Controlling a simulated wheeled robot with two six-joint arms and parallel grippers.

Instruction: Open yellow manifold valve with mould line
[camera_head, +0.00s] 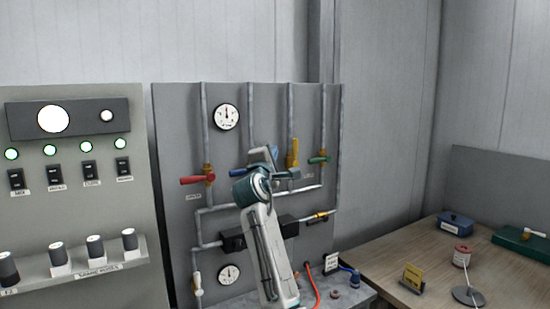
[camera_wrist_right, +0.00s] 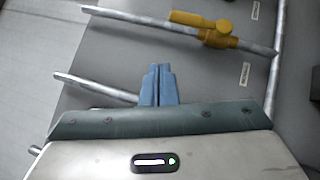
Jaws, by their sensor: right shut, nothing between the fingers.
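The yellow manifold valve (camera_head: 293,157) sits on a vertical pipe of the grey panel, between the blue and green valves. Its yellow handle points up, running along the pipe. In the right wrist view the yellow valve (camera_wrist_right: 220,36) is above and to the right of my fingers, with its handle roughly parallel to the pipe. My right gripper (camera_wrist_right: 157,70) is shut and empty, its blue fingertips together and apart from the yellow handle. In the head view my right arm reaches up in front of the panel and partly covers the blue valve's area. My left gripper is not in view.
A red-handled valve (camera_head: 197,180) and a green-handled valve (camera_head: 319,160) stand either side, handles sideways. Gauges (camera_head: 227,117) and pipes fill the panel. A switch cabinet (camera_head: 80,200) is at left. A wooden table (camera_head: 395,262) with small items is at right.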

